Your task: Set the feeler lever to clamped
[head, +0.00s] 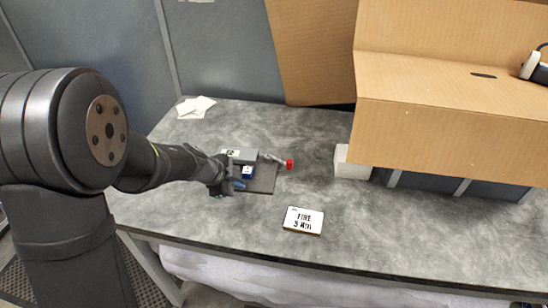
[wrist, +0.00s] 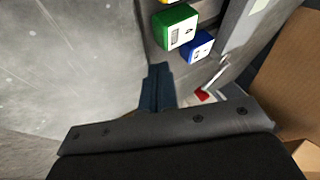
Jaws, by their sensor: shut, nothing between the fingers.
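The feeler lever is a silver arm with a red tip (head: 289,164), sticking out to the right from a grey fixture with a dark base plate (head: 262,181) in the head view. In the wrist view its red part (wrist: 203,96) shows low, right of the fingers, partly hidden behind my gripper's body. My gripper (head: 238,185) is at the left front of the fixture, apart from the lever. In the wrist view its blue fingers (wrist: 157,84) are together with nothing between them. I cannot read which setting the lever is at.
On the fixture are a blue block (wrist: 198,45) and a green block (wrist: 175,27), close to my fingers. A labelled card block (head: 303,220) lies in front. A white box (head: 351,162) and large cardboard (head: 450,130) stand to the right. The front tabletop is mostly clear.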

